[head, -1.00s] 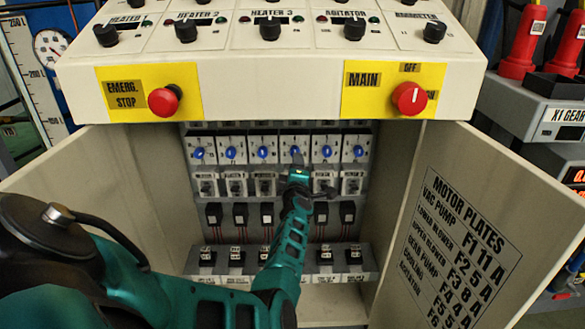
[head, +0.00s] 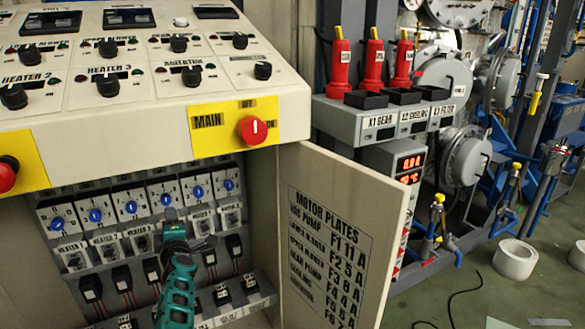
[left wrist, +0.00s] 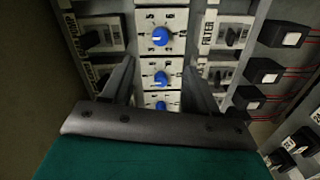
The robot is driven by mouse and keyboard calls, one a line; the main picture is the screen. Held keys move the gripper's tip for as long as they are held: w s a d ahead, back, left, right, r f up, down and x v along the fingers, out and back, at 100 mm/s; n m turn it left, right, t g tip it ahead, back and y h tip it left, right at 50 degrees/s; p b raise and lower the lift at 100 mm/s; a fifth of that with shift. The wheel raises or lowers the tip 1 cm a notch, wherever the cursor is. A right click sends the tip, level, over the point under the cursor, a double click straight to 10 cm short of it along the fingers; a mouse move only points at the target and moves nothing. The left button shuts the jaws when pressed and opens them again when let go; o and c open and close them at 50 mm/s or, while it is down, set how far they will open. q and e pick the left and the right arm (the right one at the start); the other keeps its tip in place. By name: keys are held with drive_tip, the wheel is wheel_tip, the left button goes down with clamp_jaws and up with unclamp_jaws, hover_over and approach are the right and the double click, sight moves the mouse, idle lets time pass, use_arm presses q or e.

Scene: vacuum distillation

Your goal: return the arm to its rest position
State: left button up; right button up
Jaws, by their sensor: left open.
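My left gripper (head: 172,222) is inside the open cabinet, in front of the row of blue knobs, just below the third knob from the right (head: 165,199). Its teal arm comes up from the bottom edge in the head view. In the left wrist view the dark fingers of the gripper (left wrist: 160,78) stand apart. A blue knob (left wrist: 161,78) shows in the gap between them, with nothing held. Whether a finger touches the panel cannot be told. My right gripper is not in view.
The open right cabinet door (head: 340,235) with the motor plate list stands close to the right of the arm. The console (head: 150,100) with its red main switch (head: 252,130) overhangs above. Pump equipment (head: 400,125) stands further right; some floor there is clear.

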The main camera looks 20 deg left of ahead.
use_arm(q)
drive_tip(key=s+d+f+m+h+p, duration=0.2)
drive_tip(key=s+d+m+h, duration=0.2)
drive_tip(key=s+d+m, duration=0.5)
drive_tip(key=s+d+f+m+g+h+p, duration=0.1)
drive_tip(key=s+d+f+m+h+p, duration=0.1)
drive_tip(key=s+d+m+h, duration=0.3)
drive_tip(key=s+d+f+m+g+h+p, duration=0.1)
drive_tip(key=s+d+m+h, duration=0.4)
drive_tip(key=s+d+m, duration=0.8)
drive_tip(key=s+d+f+p, duration=0.1)
drive_tip(key=s+d+p, duration=0.1)
drive_tip(key=d, duration=0.3)
drive_tip(key=shift+d+f, duration=0.4)
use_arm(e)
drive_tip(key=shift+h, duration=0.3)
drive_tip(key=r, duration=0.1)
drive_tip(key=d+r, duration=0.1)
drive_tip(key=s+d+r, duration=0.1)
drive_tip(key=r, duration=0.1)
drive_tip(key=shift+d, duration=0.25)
